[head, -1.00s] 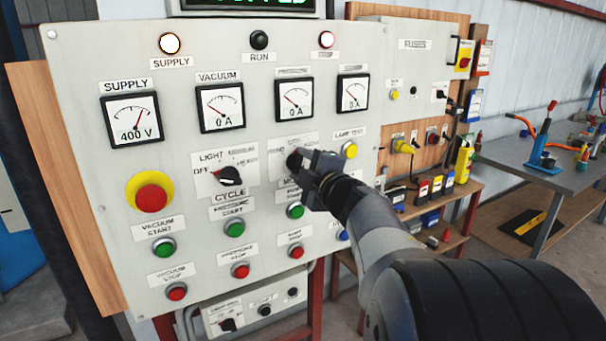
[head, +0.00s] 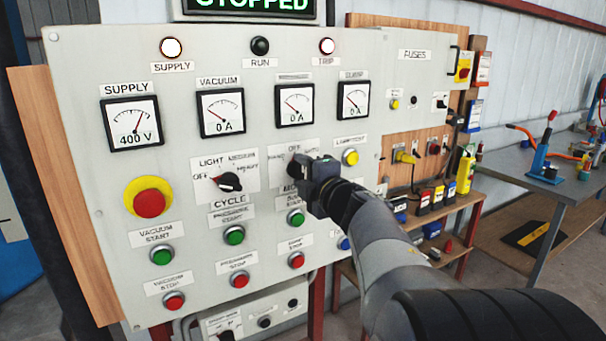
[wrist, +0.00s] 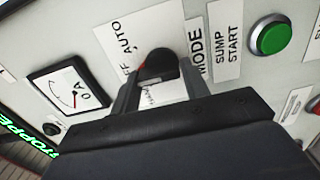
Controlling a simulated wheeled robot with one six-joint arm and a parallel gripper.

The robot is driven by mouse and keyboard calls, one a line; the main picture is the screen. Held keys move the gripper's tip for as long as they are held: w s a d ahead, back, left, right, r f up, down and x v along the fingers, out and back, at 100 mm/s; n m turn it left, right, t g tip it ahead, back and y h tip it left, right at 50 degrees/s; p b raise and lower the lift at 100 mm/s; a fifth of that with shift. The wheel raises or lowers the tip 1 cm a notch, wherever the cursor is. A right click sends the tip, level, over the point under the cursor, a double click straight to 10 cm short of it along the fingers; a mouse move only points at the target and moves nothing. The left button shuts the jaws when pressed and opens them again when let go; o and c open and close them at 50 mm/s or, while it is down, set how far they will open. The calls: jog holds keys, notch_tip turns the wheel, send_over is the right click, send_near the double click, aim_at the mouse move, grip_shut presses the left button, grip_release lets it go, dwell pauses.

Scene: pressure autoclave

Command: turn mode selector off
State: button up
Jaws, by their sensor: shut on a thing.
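The mode selector is a black knob (head: 294,168) on a white plate marked with OFF and AUTO, right of the cycle selector on the grey panel. My gripper (wrist: 160,75) is shut on this knob, with one finger on each side in the wrist view. A small red mark shows on the knob's edge, on the side toward the OFF lettering. Its exact angle is hard to judge because the fingers and gripper body hide part of the knob and plate. In the head view my gripper (head: 308,172) covers the knob's right side.
The cycle selector (head: 230,182) is to the left. Green start buttons (head: 295,217) and red stop buttons (head: 296,260) sit below, and a yellow lamp test button (head: 350,157) to the right. A red emergency stop (head: 149,203) is at far left. The display (head: 250,6) reads STOPPED.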

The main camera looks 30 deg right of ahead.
jog(key=o, duration=0.9)
jog(key=shift+r, duration=0.1)
jog(key=shift+o, duration=0.2)
jog(key=shift+s, duration=0.1)
jog(key=s, duration=1)
jog(key=shift+s+d, duration=0.2)
jog(key=shift+s, duration=0.1)
jog(key=shift+w, duration=0.1)
jog(key=w, duration=1)
jog(key=shift+w+a, duration=0.2)
jog(key=shift+w, duration=0.15)
jog(key=shift+s, duration=0.15)
